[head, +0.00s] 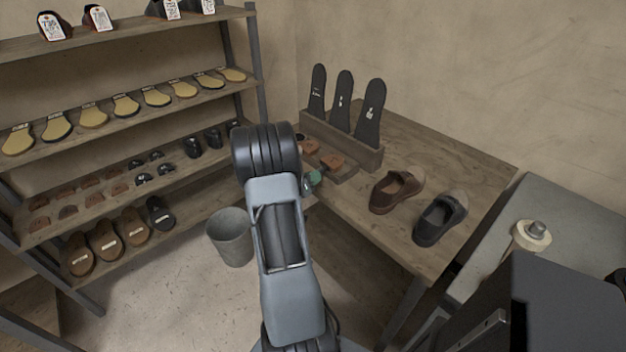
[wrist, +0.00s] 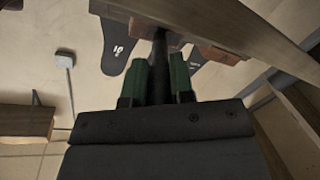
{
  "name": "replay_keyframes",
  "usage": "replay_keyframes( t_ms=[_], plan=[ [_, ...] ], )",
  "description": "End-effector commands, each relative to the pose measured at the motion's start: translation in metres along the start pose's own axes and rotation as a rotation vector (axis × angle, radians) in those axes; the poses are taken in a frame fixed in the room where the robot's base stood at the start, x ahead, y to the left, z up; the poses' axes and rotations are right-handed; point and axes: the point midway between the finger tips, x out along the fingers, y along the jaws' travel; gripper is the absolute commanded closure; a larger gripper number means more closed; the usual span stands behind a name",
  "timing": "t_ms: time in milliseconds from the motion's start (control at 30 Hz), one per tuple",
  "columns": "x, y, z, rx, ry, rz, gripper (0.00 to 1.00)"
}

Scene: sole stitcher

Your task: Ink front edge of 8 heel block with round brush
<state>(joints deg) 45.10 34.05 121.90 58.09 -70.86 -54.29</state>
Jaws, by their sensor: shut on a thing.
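My gripper (wrist: 160,75) has green fingers, shut on a dark round-handled brush (wrist: 159,52) that points away from the wrist. In the head view, part of my gripper (head: 313,179) shows beside the table's left edge, partly behind my arm. Two reddish-brown heel blocks, one farther back (head: 310,147) and one nearer (head: 333,161), sit on a low wooden stand (head: 346,173). In the wrist view, brown blocks show near the brush's far end (wrist: 146,29) and to its right (wrist: 216,53). I cannot read a number 8 on either, or tell whether the brush tip touches one.
Three dark upright soles stand in a wooden rack (head: 340,146) behind the blocks. A brown shoe (head: 396,191) and a dark shoe (head: 440,219) are on the table (head: 470,165). A grey bucket (head: 231,238) stands on the floor. Shelves (head: 130,128) hold soles and heels at left.

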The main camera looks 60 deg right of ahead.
Motion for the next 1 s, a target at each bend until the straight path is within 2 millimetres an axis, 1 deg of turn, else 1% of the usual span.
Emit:
replay_keyframes(
  t_ms=[400,867,1000],
  plan=[
    [0.002,-0.013,-0.009,0.002,0.002,-0.001,1.0],
    [0.004,-0.023,-0.015,0.001,0.0,-0.001,1.0],
    [0.005,-0.023,-0.015,0.001,0.0,-0.001,1.0]
  ],
)
